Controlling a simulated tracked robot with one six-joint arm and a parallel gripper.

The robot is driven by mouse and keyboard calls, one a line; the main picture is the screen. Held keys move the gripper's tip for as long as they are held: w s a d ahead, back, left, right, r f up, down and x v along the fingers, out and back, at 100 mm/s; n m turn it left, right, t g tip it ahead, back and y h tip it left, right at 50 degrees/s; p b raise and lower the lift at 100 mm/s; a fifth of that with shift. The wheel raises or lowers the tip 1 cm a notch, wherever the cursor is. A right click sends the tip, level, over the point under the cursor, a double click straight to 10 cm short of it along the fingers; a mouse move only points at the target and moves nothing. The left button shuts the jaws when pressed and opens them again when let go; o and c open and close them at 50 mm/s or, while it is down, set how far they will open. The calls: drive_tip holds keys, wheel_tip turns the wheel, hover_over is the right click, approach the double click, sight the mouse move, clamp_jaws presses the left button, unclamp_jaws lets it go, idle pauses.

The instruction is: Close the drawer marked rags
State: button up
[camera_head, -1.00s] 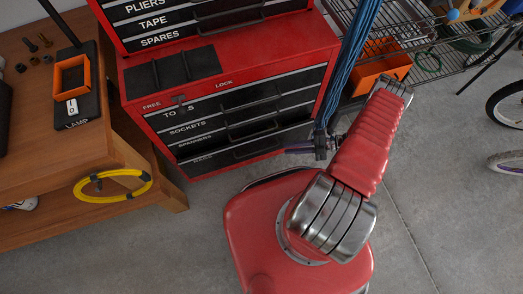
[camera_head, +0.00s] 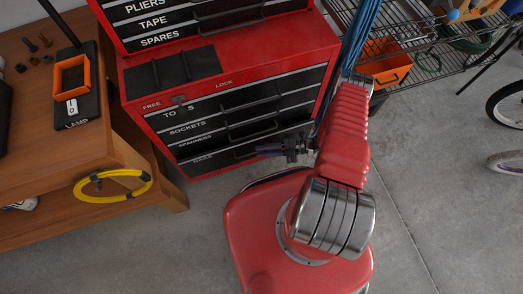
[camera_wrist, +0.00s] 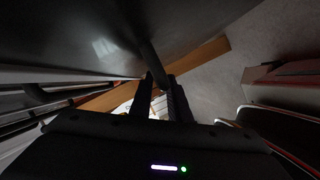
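The red tool cabinet (camera_head: 150,100) has black drawers with white labels. The lowest drawer (camera_head: 222,160) carries a dim label, hard to read, below the one marked SPANNERS; how far it stands out I cannot tell. My gripper (camera_head: 272,149) is at the right part of that drawer's front, close to its handle; contact is unclear. In the wrist view, the two dark fingers of my gripper (camera_wrist: 160,95) are apart, with a dark bar near their tips. A large dark surface (camera_wrist: 110,35) fills the upper left there.
A wooden bench (camera_head: 50,130) with a yellow cable coil (camera_head: 112,185) is left of the cabinet. Blue cables (camera_head: 352,50) hang at its right, by a wire shelf with an orange bin (camera_head: 388,68).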

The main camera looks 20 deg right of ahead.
drive_tip(key=shift+w+a+f, duration=0.15)
drive_tip(key=shift+w+a, duration=0.05)
drive_tip(key=shift+a, duration=0.4)
drive_tip(key=shift+c, duration=0.2)
clamp_jaws()
drive_tip(key=shift+f, duration=0.1)
idle(0.8)
